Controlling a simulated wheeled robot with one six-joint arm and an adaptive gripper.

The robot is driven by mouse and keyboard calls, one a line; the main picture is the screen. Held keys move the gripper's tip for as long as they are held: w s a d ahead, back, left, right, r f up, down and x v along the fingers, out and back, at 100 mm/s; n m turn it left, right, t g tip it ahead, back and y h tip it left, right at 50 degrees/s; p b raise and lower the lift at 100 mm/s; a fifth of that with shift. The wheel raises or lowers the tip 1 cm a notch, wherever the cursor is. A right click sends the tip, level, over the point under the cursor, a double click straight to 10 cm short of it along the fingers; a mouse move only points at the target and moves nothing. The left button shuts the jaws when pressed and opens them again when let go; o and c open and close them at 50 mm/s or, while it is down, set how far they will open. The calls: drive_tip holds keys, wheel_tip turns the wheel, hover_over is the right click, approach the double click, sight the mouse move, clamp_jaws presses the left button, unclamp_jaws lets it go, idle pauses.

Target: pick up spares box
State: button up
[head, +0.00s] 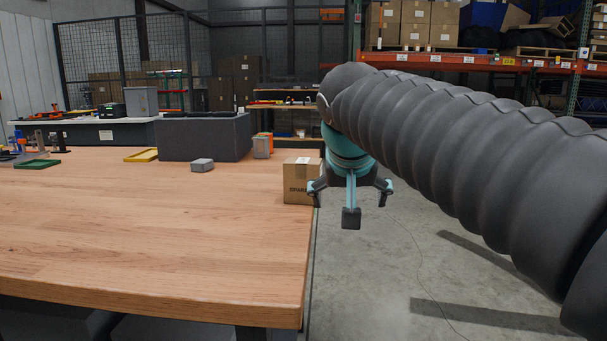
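The spares box (298,187) is a small brown cardboard box with dark lettering on its front, partly readable, and a white label on top. It stands upright near the right edge of the wooden table (170,235). My gripper (351,205) hangs at the end of my arm just right of the box in the picture, over or beyond the table's right edge. Its dark fingers are spread apart with nothing between them. The left finger overlaps the box's right side in view; I cannot tell whether it touches.
A large dark grey tote (205,140) stands behind the box to the left, with a small grey box (202,165) before it. A grey and orange item (263,146) is behind the spares box. Yellow (142,156) and green (37,164) trays lie farther left. The table's front is clear.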

drive_tip(key=t+p, duration=0.1)
approach(303, 177)
drive_tip(key=r, duration=0.2)
drive_tip(key=shift+m, duration=0.5)
drive_tip(key=x, duration=0.8)
drive_tip(key=shift+w+f, duration=0.1)
drive_tip(key=shift+w, duration=0.15)
drive_tip(key=shift+a+x, duration=0.2)
drive_tip(key=shift+x, duration=2.65)
drive_tip(key=shift+s, duration=0.1)
drive_tip(key=c, duration=1.1)
